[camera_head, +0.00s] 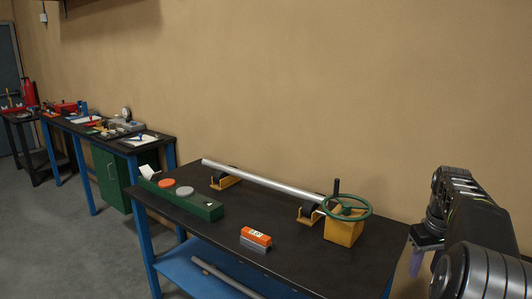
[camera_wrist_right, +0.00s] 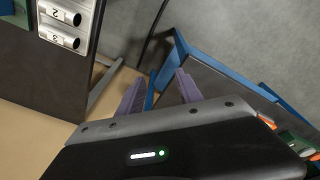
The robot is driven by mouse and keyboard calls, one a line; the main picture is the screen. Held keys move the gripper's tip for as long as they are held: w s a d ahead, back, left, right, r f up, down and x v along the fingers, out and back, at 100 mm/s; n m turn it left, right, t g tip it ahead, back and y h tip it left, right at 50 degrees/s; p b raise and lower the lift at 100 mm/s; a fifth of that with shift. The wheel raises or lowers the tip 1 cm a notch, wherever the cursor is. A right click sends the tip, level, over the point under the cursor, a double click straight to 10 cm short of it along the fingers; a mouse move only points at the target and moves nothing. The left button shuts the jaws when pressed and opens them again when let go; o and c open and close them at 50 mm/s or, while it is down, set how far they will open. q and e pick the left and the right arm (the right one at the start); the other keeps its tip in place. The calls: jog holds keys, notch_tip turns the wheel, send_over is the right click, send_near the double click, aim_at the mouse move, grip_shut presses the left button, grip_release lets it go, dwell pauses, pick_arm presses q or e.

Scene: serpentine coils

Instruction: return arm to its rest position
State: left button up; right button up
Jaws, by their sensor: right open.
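My right arm (camera_head: 462,220) comes in at the right edge of the head view, beside the right end of the black-topped workbench (camera_head: 290,262). My right gripper (camera_head: 424,256) points down there, clear of the things on the bench. In the right wrist view, the two purple fingers of the right gripper (camera_wrist_right: 160,88) stand apart with nothing between them. My left arm and gripper are not in view.
The bench carries a long metal pipe (camera_head: 265,183) on yellow brackets, a green handwheel (camera_head: 347,207) on a yellow block, an orange-and-grey block (camera_head: 256,239) and a green box (camera_head: 190,203). A grey cabinet (camera_wrist_right: 60,52) with numbered cylinders shows in the wrist view.

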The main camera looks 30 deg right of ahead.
jog(key=w+a+f+t+h, duration=0.1)
jog(key=w+a+f+t, duration=0.2)
jog(key=w+f, duration=0.95)
jog(key=w+a+f+y, duration=0.1)
jog(key=w+a+f, duration=0.2)
jog(key=a+f, duration=0.8)
jog(key=w+a+f+y, duration=0.1)
jog(key=w+a+f, duration=0.2)
jog(key=a+f, duration=0.8)
jog(key=s+a+f+n+g+y, duration=0.1)
jog(key=s+a+f, duration=0.2)
jog(key=s+a, duration=0.4)
jog(key=s+a+f+n+g+y+b, duration=0.1)
jog(key=s+a, duration=0.6)
jog(key=a, duration=0.8)
jog(key=s+a+f+n+g+y+b, duration=0.1)
jog(key=s+a+f, duration=0.4)
jog(key=a, duration=0.6)
jog(key=shift+s+n+g+y, duration=0.35)
jog(key=shift+s+y, duration=0.35)
jog(key=shift+s, duration=0.55)
